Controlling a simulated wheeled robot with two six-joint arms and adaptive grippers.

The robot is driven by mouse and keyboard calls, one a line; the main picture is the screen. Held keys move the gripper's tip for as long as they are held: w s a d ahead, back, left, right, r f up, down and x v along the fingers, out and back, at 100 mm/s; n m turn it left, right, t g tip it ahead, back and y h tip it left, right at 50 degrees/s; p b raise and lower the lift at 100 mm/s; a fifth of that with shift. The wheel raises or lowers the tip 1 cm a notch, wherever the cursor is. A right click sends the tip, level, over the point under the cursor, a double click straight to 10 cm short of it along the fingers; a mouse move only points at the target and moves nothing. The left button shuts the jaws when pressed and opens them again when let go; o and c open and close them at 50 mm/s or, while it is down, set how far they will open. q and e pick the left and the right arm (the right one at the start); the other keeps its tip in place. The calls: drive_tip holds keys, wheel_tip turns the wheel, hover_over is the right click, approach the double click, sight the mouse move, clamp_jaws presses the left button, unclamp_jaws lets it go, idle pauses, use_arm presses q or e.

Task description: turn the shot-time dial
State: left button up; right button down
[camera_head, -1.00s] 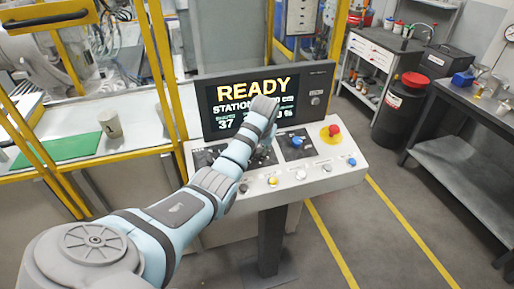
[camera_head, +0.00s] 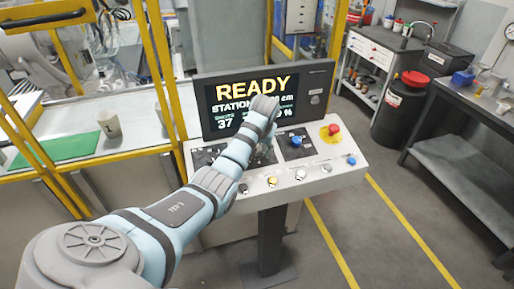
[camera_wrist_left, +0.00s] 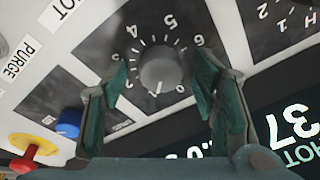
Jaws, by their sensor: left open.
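The grey round dial (camera_wrist_left: 160,72) sits on a dark panel with a numbered scale around it, seen upside down in the left wrist view. A pale mark shows at its lower rim in that picture. My left gripper (camera_wrist_left: 161,65) is open, with one green finger on each side of the dial. Gaps show between the fingers and the knob, so I see no grip on it. In the head view my left arm covers the dial, and its gripper is mostly hidden at the console (camera_head: 210,180). My right gripper is not in view.
A blue knob (camera_head: 296,141), a red emergency button (camera_head: 334,129) and several small front buttons are on the console. The screen (camera_head: 225,92) behind reads READY. A yellow guard frame (camera_head: 160,70) stands at left.

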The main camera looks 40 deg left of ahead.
use_arm(q)
drive_tip(key=v, duration=0.7)
drive_tip(key=shift+r, duration=0.2)
drive_tip(key=shift+d, duration=0.1)
drive_tip(key=shift+f, duration=0.1)
